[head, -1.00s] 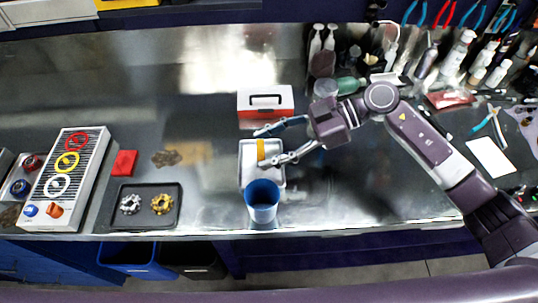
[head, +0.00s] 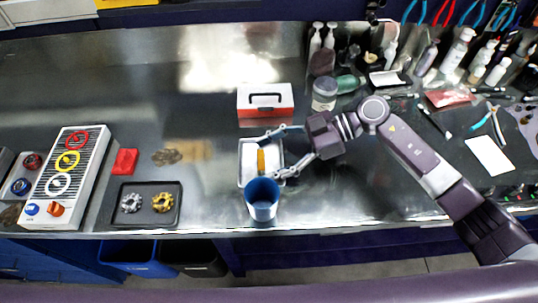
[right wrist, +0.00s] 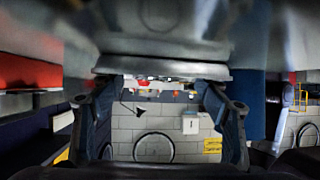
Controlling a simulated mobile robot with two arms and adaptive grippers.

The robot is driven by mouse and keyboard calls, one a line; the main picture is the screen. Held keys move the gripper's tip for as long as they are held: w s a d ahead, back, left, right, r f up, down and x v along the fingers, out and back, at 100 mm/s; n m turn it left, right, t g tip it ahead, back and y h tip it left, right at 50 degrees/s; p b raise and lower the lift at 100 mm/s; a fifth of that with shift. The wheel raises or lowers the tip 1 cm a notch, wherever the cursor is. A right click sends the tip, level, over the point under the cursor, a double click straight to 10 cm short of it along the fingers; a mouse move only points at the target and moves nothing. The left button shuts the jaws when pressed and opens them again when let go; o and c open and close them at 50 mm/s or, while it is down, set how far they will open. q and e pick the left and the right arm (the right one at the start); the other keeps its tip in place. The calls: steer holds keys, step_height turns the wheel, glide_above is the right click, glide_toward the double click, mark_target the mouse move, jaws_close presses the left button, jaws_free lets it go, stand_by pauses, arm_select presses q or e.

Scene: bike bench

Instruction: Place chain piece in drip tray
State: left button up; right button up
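A pale metal tray (head: 245,178), which may be the drip tray, stands right of the bench's middle. A slim yellow-orange piece (head: 261,160) lies in it; I cannot tell what it is. A small brown, chain-like heap (head: 166,157) lies flat on the bench to the left. My right gripper (head: 270,157) comes in from the right with its fingers spread over the tray's right part. In the right wrist view its fingers (right wrist: 160,118) are wide apart with nothing held between them. My left gripper is out of view.
Left are a black tray (head: 147,222) with two sprockets, a red block (head: 124,162) and a grey rack (head: 88,175). Bottles crowd the back right. The bench's left back is clear.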

steer(key=shift+r, duration=0.2)
steer(key=b+v, duration=0.2)
steer(key=v, duration=0.8)
steer(key=shift+d, duration=0.3)
steer(key=shift+w+d+r+b, duration=0.1)
steer(key=shift+d+r+b, duration=0.25)
steer(key=shift+d, duration=0.25)
steer(key=shift+r, duration=0.1)
